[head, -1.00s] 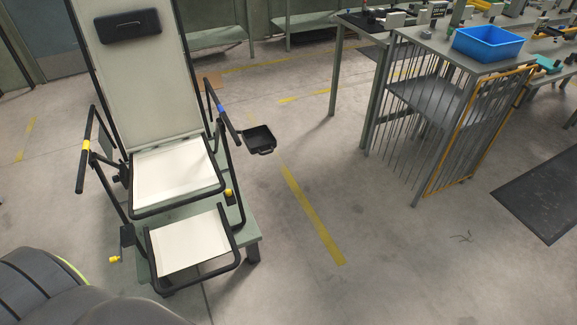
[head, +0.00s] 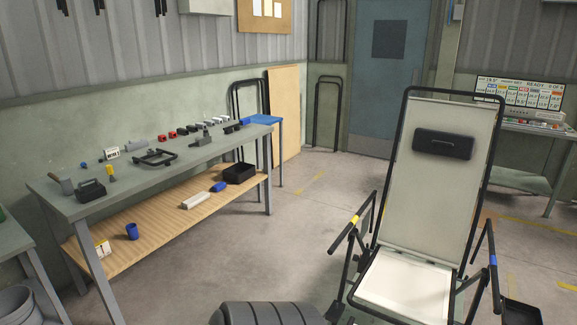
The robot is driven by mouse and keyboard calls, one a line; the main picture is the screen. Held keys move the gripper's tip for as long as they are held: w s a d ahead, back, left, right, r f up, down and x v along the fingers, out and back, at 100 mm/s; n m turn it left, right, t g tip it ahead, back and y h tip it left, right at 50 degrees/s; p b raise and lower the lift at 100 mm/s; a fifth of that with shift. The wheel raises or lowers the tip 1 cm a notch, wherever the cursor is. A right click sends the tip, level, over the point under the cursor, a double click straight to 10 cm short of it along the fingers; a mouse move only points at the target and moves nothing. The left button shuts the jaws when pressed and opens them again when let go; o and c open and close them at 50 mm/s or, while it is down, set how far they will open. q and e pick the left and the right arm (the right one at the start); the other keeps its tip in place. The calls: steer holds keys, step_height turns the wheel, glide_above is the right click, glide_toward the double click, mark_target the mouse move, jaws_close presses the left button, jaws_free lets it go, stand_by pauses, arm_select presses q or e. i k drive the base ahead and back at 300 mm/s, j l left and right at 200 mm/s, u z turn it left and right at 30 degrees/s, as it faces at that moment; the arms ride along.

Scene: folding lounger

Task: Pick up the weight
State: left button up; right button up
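A dark block with a handle on top (head: 91,189), which may be the weight, sits near the front left end of the grey workbench (head: 190,163). It is small in the view, so I cannot tell for sure what it is. The folding lounger (head: 428,190), with a cream back, black frame and black headrest, stands at the right. Neither of my grippers shows in the head view.
The bench's wooden lower shelf (head: 158,230) holds a blue cup (head: 132,231) and a black bin (head: 240,172). Small parts line the bench top. A grey bucket (head: 17,305) is at the lower left. Open floor lies between bench and lounger.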

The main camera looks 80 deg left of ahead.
mark_target(96, 190)
steer(key=u, duration=3.85)
steer(key=i+j, duration=0.25)
steer(key=i, duration=0.2)
steer(key=i+j, duration=0.2)
steer(key=i, duration=0.25)
steer(key=i+j, duration=0.25)
steer(key=i, duration=0.2)
steer(key=i+j, duration=0.25)
steer(key=i, duration=0.2)
steer(key=i+j, duration=0.2)
steer(key=i, duration=0.25)
